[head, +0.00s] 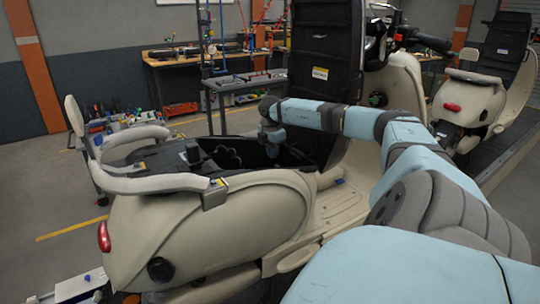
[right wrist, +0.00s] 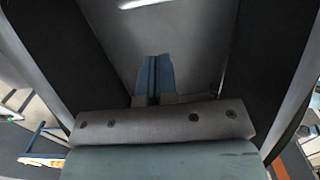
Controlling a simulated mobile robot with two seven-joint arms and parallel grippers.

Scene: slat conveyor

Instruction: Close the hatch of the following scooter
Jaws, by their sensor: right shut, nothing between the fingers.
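The near cream scooter (head: 235,225) has its hatch (head: 322,45) standing open and upright, its black underside with a yellow label facing me. The compartment (head: 225,160) below is open and dark inside. My right arm reaches across the scooter from the right. My right gripper (head: 272,150) is shut and empty, pointing down at the compartment's far side, left of the hatch's lower edge. In the right wrist view its blue fingertips (right wrist: 154,78) are together before a grey surface with dark sides; I cannot tell whether they touch it. My left gripper is not in view.
Another cream scooter (head: 470,105) stands at the right on the conveyor, with its own black hatch (head: 500,50) upright. The near scooter's grey grab rail (head: 150,184) borders the compartment at the left. Workbenches (head: 200,58) with tools stand behind.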

